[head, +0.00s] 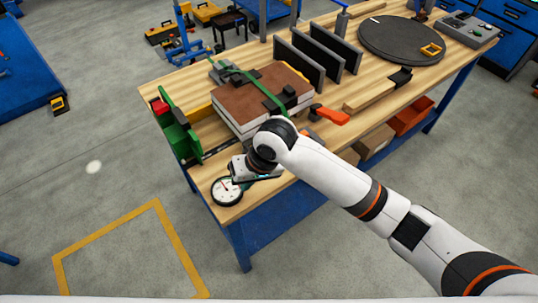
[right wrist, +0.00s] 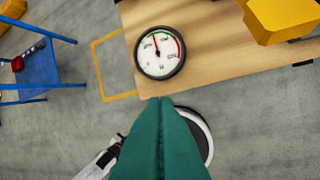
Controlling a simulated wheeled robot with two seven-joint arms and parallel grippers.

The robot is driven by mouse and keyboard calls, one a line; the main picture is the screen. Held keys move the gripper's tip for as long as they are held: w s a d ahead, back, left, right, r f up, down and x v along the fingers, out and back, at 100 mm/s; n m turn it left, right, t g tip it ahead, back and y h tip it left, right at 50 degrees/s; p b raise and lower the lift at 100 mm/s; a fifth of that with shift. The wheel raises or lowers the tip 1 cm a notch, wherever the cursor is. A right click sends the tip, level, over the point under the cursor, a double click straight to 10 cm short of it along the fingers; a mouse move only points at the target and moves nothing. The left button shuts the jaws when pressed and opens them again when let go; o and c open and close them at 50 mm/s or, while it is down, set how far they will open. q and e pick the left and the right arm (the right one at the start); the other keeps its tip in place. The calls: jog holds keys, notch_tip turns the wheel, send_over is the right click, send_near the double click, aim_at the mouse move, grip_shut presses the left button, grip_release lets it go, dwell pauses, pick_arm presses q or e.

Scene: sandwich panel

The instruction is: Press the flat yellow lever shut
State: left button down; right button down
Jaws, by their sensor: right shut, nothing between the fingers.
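A yellow part (head: 200,112) shows at the left side of the layered panel (head: 262,92) in the head view, mostly hidden. A yellow block-like part (right wrist: 285,18) is cut off at the top right of the right wrist view. I cannot tell for sure whether either is the flat lever, or its angle. My right gripper (head: 240,177) is over the near left corner of the bench, close to the round dial gauge (head: 227,190). Its teal fingers (right wrist: 160,100) are shut together and empty, apart from the gauge and the yellow part in the wrist view. My left gripper is not in view.
A green bracket (head: 176,127) with a red part stands at the bench's left edge. An orange-red handle (head: 330,115) sticks out right of the panel. Black upright plates (head: 325,45) and a dark round disc (head: 403,40) stand farther back. The floor at left is mostly clear.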

jog(key=w+d+r+m+h, duration=0.1)
jog(key=w, duration=0.2)
jog(key=w+d+r+m+h, duration=0.1)
jog(key=w+d+r, duration=0.1)
jog(key=w, duration=0.1)
jog(key=w+d+r+m+h, duration=0.1)
jog(key=w, duration=0.2)
jog(key=shift+w+d+r+h, duration=0.15)
jog(key=shift+w+d+h, duration=0.15)
jog(key=shift+d+h, duration=0.1)
jog(key=shift+w+d+r+m, duration=0.25)
jog(key=shift+w+m, duration=0.05)
jog(key=shift+w, duration=0.05)
jog(key=shift+f, duration=0.1)
jog(key=f+b, duration=0.2)
jog(key=b, duration=0.1)
jog(key=f+b, duration=0.2)
jog(key=b, duration=0.1)
jog(key=f+b, duration=0.2)
jog(key=b, duration=0.1)
jog(key=shift+w+f, duration=0.35)
jog(key=shift+f, duration=0.05)
